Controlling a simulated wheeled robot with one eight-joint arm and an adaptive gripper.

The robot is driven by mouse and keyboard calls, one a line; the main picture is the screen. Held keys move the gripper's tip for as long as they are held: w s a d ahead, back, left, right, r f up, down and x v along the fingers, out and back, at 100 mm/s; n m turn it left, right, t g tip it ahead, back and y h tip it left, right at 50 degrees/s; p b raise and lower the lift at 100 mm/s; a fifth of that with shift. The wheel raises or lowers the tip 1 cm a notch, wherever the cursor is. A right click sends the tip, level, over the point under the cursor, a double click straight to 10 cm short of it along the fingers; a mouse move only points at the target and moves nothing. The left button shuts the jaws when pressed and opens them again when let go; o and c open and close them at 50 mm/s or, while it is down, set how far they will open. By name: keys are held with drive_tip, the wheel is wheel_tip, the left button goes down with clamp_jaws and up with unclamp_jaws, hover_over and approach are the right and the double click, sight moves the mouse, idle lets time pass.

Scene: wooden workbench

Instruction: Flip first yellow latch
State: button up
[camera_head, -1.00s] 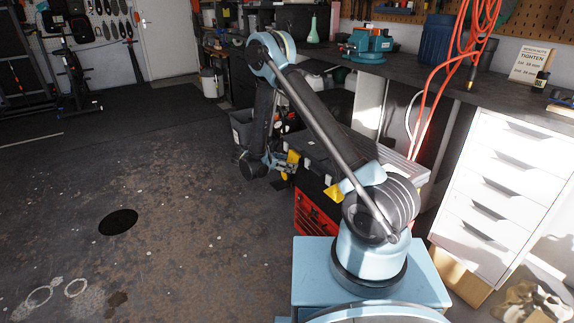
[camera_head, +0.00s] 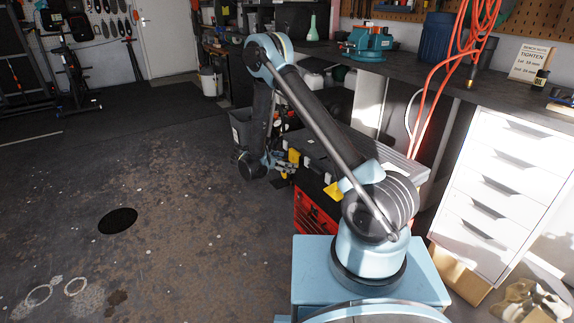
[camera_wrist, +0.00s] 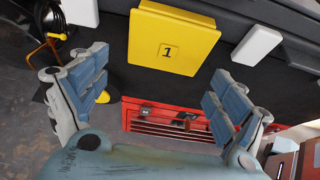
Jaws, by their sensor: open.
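A yellow latch marked 1 (camera_wrist: 170,42) shows in the wrist view at top centre, on the dark front of a black toolbox (camera_head: 318,160). My gripper (camera_wrist: 160,78) is open. Its two blue-grey fingers stand wide apart below the latch, one to each side, with nothing between them. In the head view my gripper (camera_head: 277,163) is beside the toolbox's front, close to the far yellow latch (camera_head: 293,156). Another yellow latch (camera_head: 333,191) is nearer on the same front. I cannot tell whether the fingers touch the latch.
A red drawer unit (camera_head: 313,217) is under the toolbox; it also shows in the wrist view (camera_wrist: 165,122). Light grey pieces (camera_wrist: 257,46) flank the latch. A grey bin (camera_head: 240,128) stands behind my gripper. The workbench (camera_head: 420,78) runs behind. The floor at left is open.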

drive_tip(key=v, duration=1.2)
drive_tip(key=s+d+r+m+g+y, duration=0.15)
drive_tip(key=d+r+m, duration=0.25)
drive_tip(key=d+r, duration=0.45)
drive_tip(key=s+d+r+m+g+y, duration=0.1)
drive_tip(key=d+r+m+g+y, duration=0.15)
drive_tip(key=d+r, duration=0.65)
drive_tip(key=s+d+r+m+g+y, duration=0.1)
drive_tip(key=s+d+r+m+y, duration=0.15)
drive_tip(key=s+d+m, duration=0.7)
drive_tip(key=s+d+f+m+y, duration=0.2)
drive_tip(key=s+d+m, duration=0.1)
drive_tip(key=s, duration=0.8)
drive_tip(key=s+d+f+m+y, duration=0.2)
drive_tip(key=s+m, duration=0.3)
drive_tip(key=s, duration=0.7)
drive_tip(key=shift+d+f+m, duration=0.3)
drive_tip(key=shift+d, duration=0.4)
